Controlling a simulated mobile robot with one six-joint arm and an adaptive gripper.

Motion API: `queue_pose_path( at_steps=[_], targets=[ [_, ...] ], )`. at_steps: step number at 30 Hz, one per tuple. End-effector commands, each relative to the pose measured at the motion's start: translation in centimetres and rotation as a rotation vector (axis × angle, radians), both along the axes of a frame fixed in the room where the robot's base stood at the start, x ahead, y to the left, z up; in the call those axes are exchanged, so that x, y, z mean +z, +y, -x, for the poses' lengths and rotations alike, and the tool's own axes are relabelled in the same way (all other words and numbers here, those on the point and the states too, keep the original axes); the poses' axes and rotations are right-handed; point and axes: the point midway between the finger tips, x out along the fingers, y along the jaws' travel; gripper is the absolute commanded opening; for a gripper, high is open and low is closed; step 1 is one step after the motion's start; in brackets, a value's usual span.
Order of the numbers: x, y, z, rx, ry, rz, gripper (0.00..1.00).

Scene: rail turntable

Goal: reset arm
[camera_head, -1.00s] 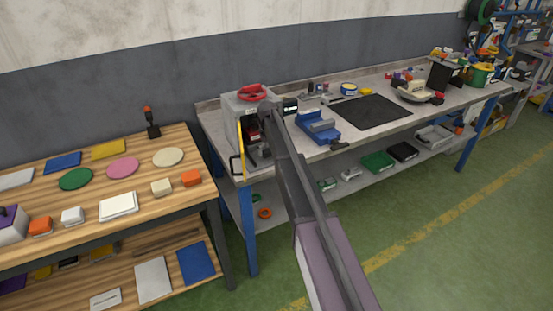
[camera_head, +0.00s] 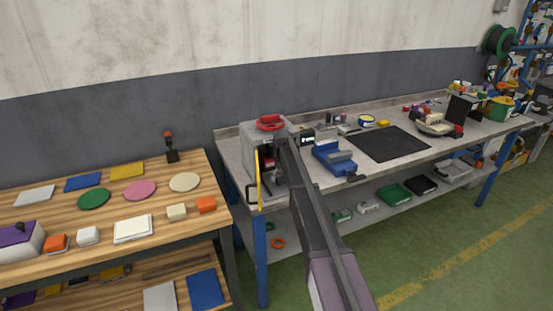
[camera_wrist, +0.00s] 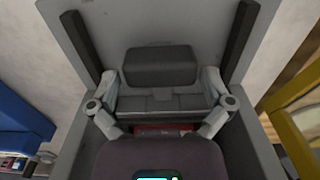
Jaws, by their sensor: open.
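My arm reaches from the bottom of the head view to the grey machine (camera_head: 252,145), which has a red part (camera_head: 270,122) on top and an open yellow-edged door (camera_head: 258,180). My gripper (camera_wrist: 158,20) is open in the wrist view, its two dark fingers spread wide at left and right. Nothing shows between the fingertips. A grey surface lies behind them. In the head view my gripper is at the machine's front and mostly hidden by my own arm.
A blue vise (camera_head: 334,158) and a black mat (camera_head: 388,144) lie right of the machine on the grey bench (camera_head: 310,185). A wooden table (camera_head: 60,205) with coloured discs and blocks stands left. The yellow door edge (camera_wrist: 295,140) is close at right in the wrist view. Green floor at right is open.

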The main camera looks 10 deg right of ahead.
Motion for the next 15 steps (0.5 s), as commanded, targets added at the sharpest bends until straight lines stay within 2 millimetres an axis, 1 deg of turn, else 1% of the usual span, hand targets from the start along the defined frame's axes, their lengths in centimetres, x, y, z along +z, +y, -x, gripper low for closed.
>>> queue_pose_path(
  at_steps=[5,6,8,11,14,15],
  targets=[
    [0.9,-0.1,0.9,-0.015,-0.012,-0.007,1.00],
    [0.6,-0.3,1.9,-0.020,-0.011,-0.006,1.00],
    [0.5,-0.5,3.3,-0.029,-0.011,-0.006,1.00],
    [0.5,-0.9,6.2,-0.048,-0.009,-0.005,1.00],
    [0.4,-1.4,9.9,-0.074,-0.008,-0.005,1.00],
    [0.4,-1.6,11.4,-0.084,-0.007,-0.005,1.00]
  ],
)
